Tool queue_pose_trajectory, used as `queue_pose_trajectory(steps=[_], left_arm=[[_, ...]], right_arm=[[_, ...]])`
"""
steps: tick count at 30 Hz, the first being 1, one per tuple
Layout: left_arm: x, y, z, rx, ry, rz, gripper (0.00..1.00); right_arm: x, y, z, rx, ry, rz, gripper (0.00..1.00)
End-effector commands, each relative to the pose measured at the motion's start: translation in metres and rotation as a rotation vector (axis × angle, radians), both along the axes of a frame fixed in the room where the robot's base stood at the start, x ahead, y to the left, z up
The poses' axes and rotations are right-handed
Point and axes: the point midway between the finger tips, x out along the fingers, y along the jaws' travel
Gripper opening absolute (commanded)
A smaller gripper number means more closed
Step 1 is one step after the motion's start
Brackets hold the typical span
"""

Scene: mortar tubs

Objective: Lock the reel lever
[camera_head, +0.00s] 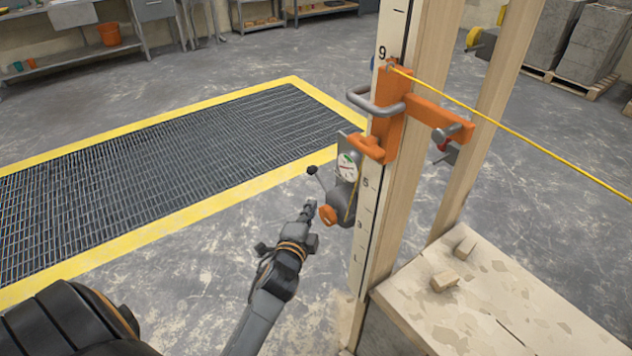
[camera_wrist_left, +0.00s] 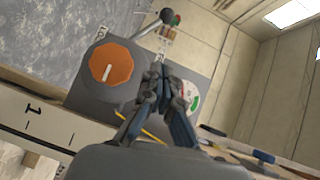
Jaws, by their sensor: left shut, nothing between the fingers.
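The reel (camera_head: 343,203) is a grey housing on the white numbered board of the wooden post. It has an orange knob (camera_head: 328,215) with a white mark, also in the left wrist view (camera_wrist_left: 110,65). The reel lever (camera_head: 313,171) is a thin rod with a dark ball end, sticking up and left; in the left wrist view its ball (camera_wrist_left: 166,17) is at top centre. My left gripper (camera_head: 309,206) is shut and empty, just left of the reel. In the left wrist view its fingertips (camera_wrist_left: 160,68) appear before the housing, right of the knob; contact is unclear.
An orange bracket (camera_head: 388,128) with a grey handle is on the post above the reel. A yellow line (camera_head: 500,124) runs right from it. A round dial (camera_head: 347,168) is above the housing. A ledge (camera_head: 480,300) with small blocks is at lower right. Floor is free left.

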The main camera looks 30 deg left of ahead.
Motion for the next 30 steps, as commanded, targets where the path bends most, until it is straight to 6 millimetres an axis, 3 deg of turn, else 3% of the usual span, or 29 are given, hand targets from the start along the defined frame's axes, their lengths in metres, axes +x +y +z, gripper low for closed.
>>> queue_pose_trajectory(steps=[13, 27, 30], left_arm=[[0.009, 0.003, -0.001, -0.001, 0.001, 0.000, 0.00], [0.096, 0.029, -0.009, -0.003, -0.001, 0.000, 0.00], [0.104, 0.043, -0.011, -0.001, 0.002, 0.001, 0.00]], right_arm=[[-0.006, 0.000, 0.001, 0.000, 0.008, 0.000, 0.00], [-0.004, 0.000, 0.003, 0.000, 0.005, 0.000, 0.00], [-0.003, 0.001, 0.006, 0.001, 0.005, 0.000, 0.00]])
